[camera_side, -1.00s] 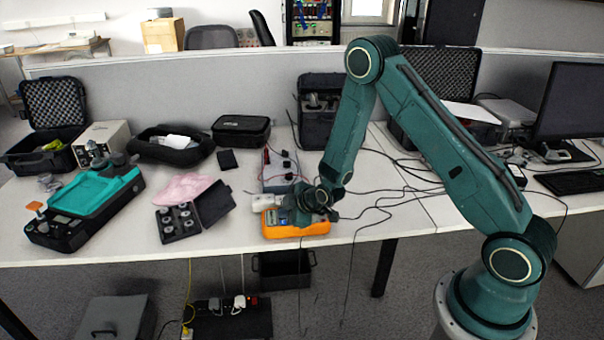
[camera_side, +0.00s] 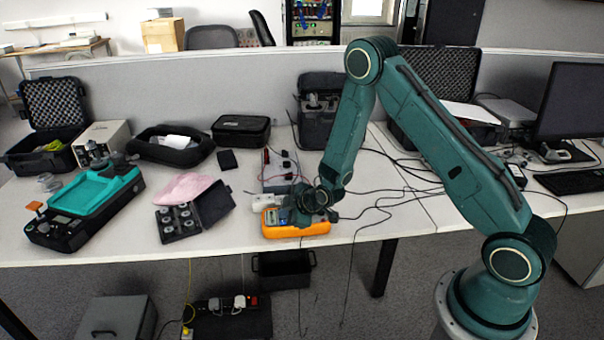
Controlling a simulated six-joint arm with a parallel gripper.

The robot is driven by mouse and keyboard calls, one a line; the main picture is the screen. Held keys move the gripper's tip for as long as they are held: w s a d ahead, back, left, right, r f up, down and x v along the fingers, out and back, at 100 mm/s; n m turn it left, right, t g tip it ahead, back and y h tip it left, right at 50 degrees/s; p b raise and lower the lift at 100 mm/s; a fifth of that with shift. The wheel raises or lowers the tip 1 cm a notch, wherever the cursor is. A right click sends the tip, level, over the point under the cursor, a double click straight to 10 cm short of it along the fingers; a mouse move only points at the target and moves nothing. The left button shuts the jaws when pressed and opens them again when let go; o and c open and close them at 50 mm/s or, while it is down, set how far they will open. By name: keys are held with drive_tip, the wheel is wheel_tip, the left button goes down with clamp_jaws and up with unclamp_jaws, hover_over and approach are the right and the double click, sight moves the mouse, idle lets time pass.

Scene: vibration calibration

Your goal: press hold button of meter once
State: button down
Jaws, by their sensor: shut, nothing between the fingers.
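The orange meter (camera_side: 290,231) lies on the white table near its front edge, left of my arm. My gripper (camera_side: 264,201) is pale and sits low over the meter's back left part. It points left and looks shut and empty. My wrist covers part of the meter's face, and the hold button cannot be made out. I cannot tell whether the fingertips touch the meter.
A grey panel with black knobs (camera_side: 282,170) stands just behind the meter. An open case of weights (camera_side: 180,222) and a pink cloth (camera_side: 186,187) lie to the left. Loose black cables (camera_side: 385,205) run to the right. The table's front edge is close.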

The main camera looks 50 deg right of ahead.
drive_tip(key=shift+f, duration=0.75)
idle(1.1)
drive_tip(key=shift+r, duration=0.8)
drive_tip(key=shift+r, duration=0.1)
drive_tip(key=shift+r, duration=2.4)
